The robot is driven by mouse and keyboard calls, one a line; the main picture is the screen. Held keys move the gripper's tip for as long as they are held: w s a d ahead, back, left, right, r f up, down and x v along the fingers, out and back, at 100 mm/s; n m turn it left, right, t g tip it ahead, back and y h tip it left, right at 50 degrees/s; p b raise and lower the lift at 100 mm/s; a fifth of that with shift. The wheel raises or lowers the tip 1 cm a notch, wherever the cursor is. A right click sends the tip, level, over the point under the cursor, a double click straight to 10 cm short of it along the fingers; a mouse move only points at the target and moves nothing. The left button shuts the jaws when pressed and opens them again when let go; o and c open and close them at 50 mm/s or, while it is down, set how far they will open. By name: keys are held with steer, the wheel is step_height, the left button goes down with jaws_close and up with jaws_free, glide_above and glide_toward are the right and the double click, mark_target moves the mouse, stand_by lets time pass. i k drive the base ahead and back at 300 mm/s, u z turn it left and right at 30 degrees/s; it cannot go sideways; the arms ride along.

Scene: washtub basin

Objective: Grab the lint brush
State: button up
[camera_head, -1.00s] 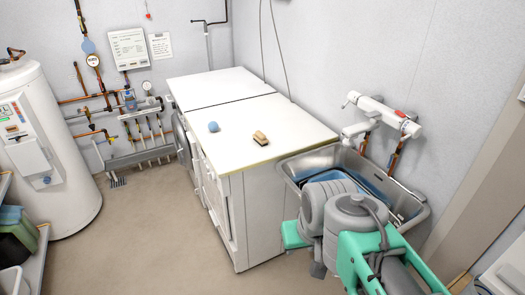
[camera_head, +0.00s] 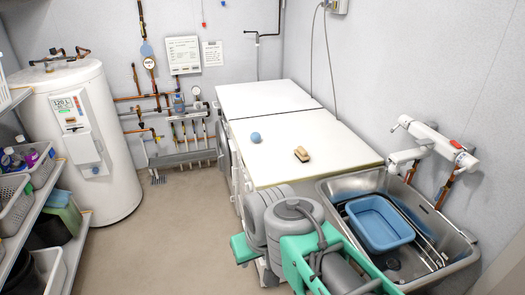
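The lint brush seems to be the small tan and dark block-shaped brush (camera_head: 301,154) lying on the white top of the machines (camera_head: 320,140), near the middle of the nearer one. A blue ball (camera_head: 255,137) lies to its left on the same top. My arm, grey and green, shows at the bottom centre in front of the machines. My gripper itself is not visible, so its fingers and anything in them cannot be seen. Nothing of my arm touches the brush.
A steel washtub basin (camera_head: 335,188) with a blue plastic tub (camera_head: 379,224) stands right of the machines, under a wall tap (camera_head: 432,148). A white water heater (camera_head: 85,140) and a shelf with baskets (camera_head: 15,205) stand at left. The floor between (camera_head: 170,230) is clear.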

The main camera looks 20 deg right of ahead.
mark_target(303, 155)
steer(key=z, duration=0.05)
steer(key=i, duration=1.35)
steer(key=z, duration=0.2)
